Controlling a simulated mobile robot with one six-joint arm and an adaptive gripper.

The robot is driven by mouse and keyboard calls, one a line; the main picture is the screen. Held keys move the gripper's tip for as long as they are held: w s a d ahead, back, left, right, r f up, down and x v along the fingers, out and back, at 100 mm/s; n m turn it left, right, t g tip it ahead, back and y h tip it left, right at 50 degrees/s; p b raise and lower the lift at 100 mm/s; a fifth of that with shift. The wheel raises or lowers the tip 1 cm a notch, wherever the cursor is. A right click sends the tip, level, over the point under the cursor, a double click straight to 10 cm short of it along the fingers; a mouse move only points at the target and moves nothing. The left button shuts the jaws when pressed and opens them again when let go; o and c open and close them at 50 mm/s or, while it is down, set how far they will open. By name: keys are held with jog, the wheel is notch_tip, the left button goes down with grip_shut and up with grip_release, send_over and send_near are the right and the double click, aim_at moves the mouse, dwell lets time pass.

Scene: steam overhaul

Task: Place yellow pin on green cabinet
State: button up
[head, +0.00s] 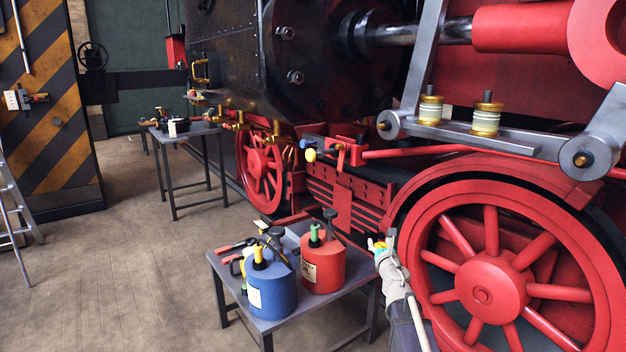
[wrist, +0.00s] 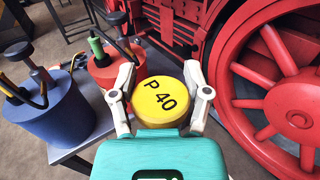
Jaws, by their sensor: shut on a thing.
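A round yellow piece marked "P 40" (wrist: 160,101), which I take for the yellow pin, sits between both fingers of my gripper (wrist: 160,95) in the wrist view. My gripper is shut on it, with its marked face turned to the wrist camera. In the head view my gripper (head: 381,244) is right of the small table, in front of the red wheel, and the pin shows only as a small yellow patch. I cannot make out a green cabinet in either view.
A small grey table (head: 238,315) holds a blue can (head: 271,292), a red can (head: 323,266) and tools. The red spoked wheel (head: 482,286) stands close at right. Another table (head: 183,133) stands further back. Open floor (head: 120,270) lies at left, by a striped panel (head: 50,110).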

notch_tip(320, 180, up, 22)
jog(key=p, duration=2.1)
jog(key=shift+r, duration=0.2)
jog(key=shift+a, duration=0.1)
